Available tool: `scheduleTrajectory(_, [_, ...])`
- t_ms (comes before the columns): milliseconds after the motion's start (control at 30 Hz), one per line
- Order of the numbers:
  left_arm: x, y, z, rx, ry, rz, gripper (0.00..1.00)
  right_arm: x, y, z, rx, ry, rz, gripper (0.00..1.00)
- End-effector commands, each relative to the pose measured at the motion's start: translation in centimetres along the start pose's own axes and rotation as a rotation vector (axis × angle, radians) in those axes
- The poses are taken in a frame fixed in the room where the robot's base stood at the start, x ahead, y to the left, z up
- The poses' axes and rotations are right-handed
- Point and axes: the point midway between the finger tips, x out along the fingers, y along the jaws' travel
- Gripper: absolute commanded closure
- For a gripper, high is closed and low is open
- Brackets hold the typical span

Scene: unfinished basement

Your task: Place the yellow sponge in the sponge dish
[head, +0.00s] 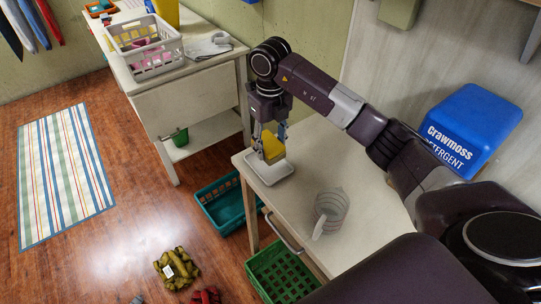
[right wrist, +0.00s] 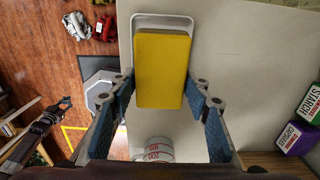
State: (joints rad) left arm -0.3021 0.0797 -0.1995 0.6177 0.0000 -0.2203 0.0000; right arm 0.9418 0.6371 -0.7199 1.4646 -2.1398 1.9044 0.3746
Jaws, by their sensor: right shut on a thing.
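The yellow sponge (head: 273,149) is held upright in my right gripper (head: 267,138) at the table's far left corner. The white sponge dish (head: 270,175) is directly below it; I cannot tell whether the sponge touches it. In the right wrist view the sponge (right wrist: 163,70) lies between the two blue-padded fingers of my right gripper (right wrist: 165,112) and covers most of the dish, whose white rim (right wrist: 162,18) shows beyond it. My left gripper (right wrist: 62,103) seems to be the small dark end at the left of that view, too small to read.
The pale table (head: 300,226) also bears a striped cylindrical container (head: 331,206). A blue detergent box (head: 472,130) stands at the right. Teal (head: 222,205) and green (head: 283,272) crates are on the floor. A bench (head: 190,88) holds a white basket (head: 146,48).

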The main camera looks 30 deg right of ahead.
Motion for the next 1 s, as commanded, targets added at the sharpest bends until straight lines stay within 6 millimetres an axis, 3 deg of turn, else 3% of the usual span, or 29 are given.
scheduleTrajectory(233, [-0.5, 0.0, -0.3, 0.001, 0.003, 0.0, 1.0, 1.9, 0.0, 0.0, 0.001, 0.003, 0.0, 0.75])
scheduleTrajectory(467, [-1.2, 0.0, -0.6, 0.001, 0.006, 0.0, 1.0, 5.1, 0.1, 0.0, 0.0, 0.003, 0.002, 0.75])
scheduleTrajectory(667, [-1.1, 0.0, -0.6, 0.001, 0.007, 0.0, 1.0, 5.5, 0.0, 0.1, -0.001, -0.001, 0.0, 0.75])
scheduleTrajectory(700, [-1.1, 0.0, -0.6, 0.001, 0.007, 0.0, 1.0, 5.5, 0.0, 0.0, -0.001, 0.0, 0.0, 0.54])
scheduleTrajectory(833, [-1.1, 0.0, -0.6, 0.001, 0.007, 0.0, 1.0, 5.5, 0.0, 0.0, -0.001, 0.0, 0.0, 0.39])
scheduleTrajectory(1000, [-1.1, 0.0, -0.6, 0.001, 0.007, 0.0, 1.0, 5.4, 0.0, 0.0, 0.0, 0.0, 0.0, 0.38])
